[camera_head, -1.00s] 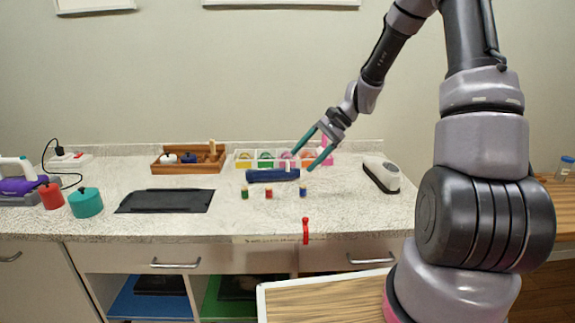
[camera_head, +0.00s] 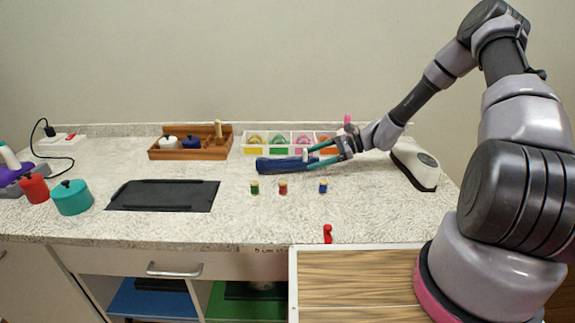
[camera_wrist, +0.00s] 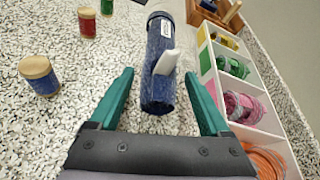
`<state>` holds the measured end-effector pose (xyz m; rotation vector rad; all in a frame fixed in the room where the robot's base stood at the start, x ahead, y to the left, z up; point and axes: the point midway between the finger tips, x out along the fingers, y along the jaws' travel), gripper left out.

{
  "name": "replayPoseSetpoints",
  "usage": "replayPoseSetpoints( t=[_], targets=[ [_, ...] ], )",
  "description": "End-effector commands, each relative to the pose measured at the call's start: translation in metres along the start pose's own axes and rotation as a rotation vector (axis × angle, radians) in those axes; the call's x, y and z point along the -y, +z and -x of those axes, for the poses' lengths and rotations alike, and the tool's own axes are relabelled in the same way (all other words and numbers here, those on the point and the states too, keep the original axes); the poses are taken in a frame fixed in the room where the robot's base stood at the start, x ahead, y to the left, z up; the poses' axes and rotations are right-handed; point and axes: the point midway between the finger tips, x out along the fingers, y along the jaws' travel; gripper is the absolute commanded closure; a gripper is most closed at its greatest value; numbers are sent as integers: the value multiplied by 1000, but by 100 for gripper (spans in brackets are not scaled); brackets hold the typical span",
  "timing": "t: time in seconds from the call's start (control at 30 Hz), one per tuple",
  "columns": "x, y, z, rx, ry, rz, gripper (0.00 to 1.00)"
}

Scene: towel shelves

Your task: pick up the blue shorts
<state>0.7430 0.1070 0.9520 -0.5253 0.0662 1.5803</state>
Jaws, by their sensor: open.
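The blue shorts (camera_head: 283,166) appear as a dark blue denim roll lying on the speckled counter in front of the white divided tray. In the wrist view the roll (camera_wrist: 160,93) points away from me, with a white tag on its side. My gripper (camera_head: 309,158) is low over the counter at the roll's right end. In the wrist view its two teal fingers (camera_wrist: 160,75) are open, one on each side of the roll's near end, with gaps visible. The head view does not show how far the fingertips are above the counter.
The divided tray (camera_head: 250,150) holds coloured coils close beside the roll. Several thread spools, one blue (camera_head: 323,187), stand in front of it. A wooden box (camera_head: 222,151) is behind left, a black mat (camera_head: 165,195) left, and a white device (camera_head: 415,165) right.

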Motion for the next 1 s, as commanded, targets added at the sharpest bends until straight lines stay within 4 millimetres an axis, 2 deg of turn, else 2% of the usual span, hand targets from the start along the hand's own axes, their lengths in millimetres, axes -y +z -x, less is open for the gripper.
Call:
replayPoseSetpoints(
  t=[0.17,0.5,0.73,0.93,1.0],
  targets=[
    [0,0,-10,0,-1,0,19],
    [0,-1,-56,-1,1,0,19],
    [0,0,-57,-2,-1,0,19],
    [0,0,-57,-2,-1,1,96],
    [0,0,-57,-1,-1,1,97]
  ],
)
